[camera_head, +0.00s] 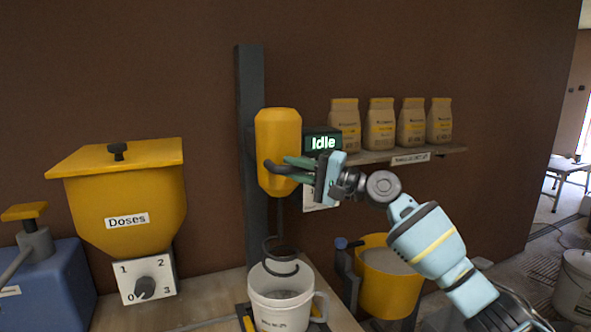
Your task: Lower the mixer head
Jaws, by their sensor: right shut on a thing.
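The yellow mixer head (278,138) is mounted on a dark upright column (246,110) against the brown wall. A dark curved handle (269,167) sits on its front. My right gripper (293,169) is shut on this handle, with its greenish fingers in front of the head's lower part. A thin shaft hangs from the head to a spiral whisk (280,262), which is just over and at the mouth of a white bucket (283,318). I cannot tell how deep the whisk's lower end reaches. A sign reading "Idle" (323,142) is right of the head. My left gripper is not in view.
A yellow hopper (125,195) labelled "Doses" with a dial (147,282) stands left. A yellow bucket (390,280) stands right, below my right arm. Several bags (380,125) stand on a wall shelf (440,153) behind the arm. A blue box (50,290) is far left.

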